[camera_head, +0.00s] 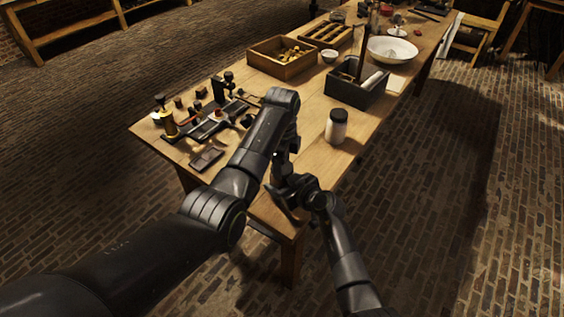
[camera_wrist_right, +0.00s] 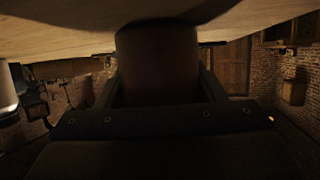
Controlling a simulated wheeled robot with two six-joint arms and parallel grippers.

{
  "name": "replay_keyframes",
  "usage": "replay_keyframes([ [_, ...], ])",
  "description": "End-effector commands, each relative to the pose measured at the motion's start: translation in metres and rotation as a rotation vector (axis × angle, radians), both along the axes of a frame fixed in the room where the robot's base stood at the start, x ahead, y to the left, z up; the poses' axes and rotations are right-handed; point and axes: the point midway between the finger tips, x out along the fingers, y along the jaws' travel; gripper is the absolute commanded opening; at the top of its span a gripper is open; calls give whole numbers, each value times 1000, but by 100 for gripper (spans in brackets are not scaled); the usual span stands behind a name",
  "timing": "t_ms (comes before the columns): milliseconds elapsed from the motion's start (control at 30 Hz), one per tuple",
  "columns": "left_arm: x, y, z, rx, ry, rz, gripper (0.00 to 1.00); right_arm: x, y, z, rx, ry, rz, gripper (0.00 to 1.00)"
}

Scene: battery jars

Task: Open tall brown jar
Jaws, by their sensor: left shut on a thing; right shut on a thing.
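A dark brown cylinder, which looks like the tall brown jar (camera_wrist_right: 158,65), stands between the fingers of my right gripper (camera_wrist_right: 160,88) in the right wrist view. Its ends are cut off or in shadow there. In the head view my right gripper (camera_head: 298,187) is at the near end of the table. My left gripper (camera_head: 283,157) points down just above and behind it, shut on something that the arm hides. I cannot make out the jar or its lid between the two grippers in the head view.
A white jar with a dark lid (camera_head: 336,128) stands on the wooden table (camera_head: 310,100), right of my grippers. A dark grey box (camera_head: 343,94) and a wooden tray (camera_head: 268,68) stand farther back. Small tools and a brass piece (camera_head: 168,125) lie on the left.

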Motion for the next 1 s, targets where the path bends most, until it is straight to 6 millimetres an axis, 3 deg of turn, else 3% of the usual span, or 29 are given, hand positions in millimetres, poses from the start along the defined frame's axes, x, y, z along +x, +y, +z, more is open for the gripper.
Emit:
replay_keyframes([
  [167, 0, 0, 0, 0, -1, 87, 26, 0, 0, -1, -1, 0, 0, 0],
  [433, 0, 0, 0, 0, -1, 89, 26, 0, 0, -1, -2, 1, 0, 0],
  [467, 0, 0, 0, 1, -1, 89, 56, 0, 0, -1, -2, 1, 0, 0],
  [600, 0, 0, 0, 0, -1, 88, 74, 0, 0, -1, -1, 0, 0, 0],
  [867, 0, 0, 1, 0, -1, 88, 75, 0, 0, -1, -1, 0, 0, 0],
  [1000, 1, 0, 13, -1, -4, 87, 75, 0, 0, -1, -1, 0, 0, 0],
])
